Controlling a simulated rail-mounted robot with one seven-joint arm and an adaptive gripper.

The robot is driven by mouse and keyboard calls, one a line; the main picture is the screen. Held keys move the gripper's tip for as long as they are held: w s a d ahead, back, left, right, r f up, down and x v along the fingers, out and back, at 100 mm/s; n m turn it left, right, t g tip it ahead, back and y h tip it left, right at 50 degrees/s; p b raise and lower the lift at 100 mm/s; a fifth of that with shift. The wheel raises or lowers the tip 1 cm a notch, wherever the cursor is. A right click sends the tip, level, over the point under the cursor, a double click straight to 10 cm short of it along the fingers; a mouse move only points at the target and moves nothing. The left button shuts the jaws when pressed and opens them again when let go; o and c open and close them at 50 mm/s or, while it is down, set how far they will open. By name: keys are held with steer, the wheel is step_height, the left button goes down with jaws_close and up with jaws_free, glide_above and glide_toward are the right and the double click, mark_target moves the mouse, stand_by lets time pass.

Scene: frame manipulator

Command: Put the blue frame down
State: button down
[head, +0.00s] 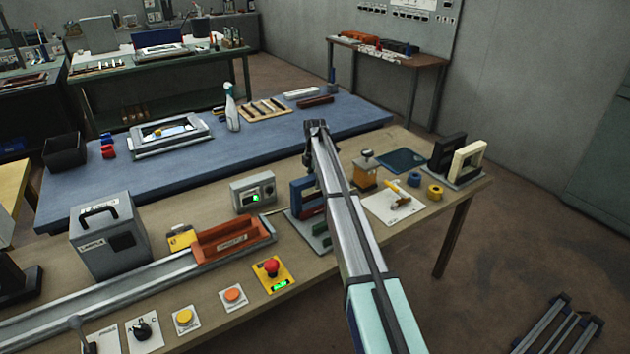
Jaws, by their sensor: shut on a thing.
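The blue frame (299,191) is upright on the near wooden bench, just left of my arm. My arm crosses in front and hides its right side. My gripper (309,161) is the dark end part at the far end of my arm, directly above the blue frame, and it is shut on it. The fingertips are small and partly covered, so the exact grip does not show. Under the blue frame are a dark red piece and a grey stand (296,226) with green parts. I cannot tell whether the blue frame touches the stand.
A black frame (446,153) and a cream frame (470,157) stand upright at the bench's right end. A grey control box (253,192) is left of the blue frame. The blue mat (270,150) lies behind.

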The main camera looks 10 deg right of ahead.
steer(key=c, duration=0.7)
jaws_free()
steer(key=shift+r, duration=0.1)
step_height(320, 180, up, 12)
steer(key=b, duration=0.3)
steer(key=shift+r, duration=0.1)
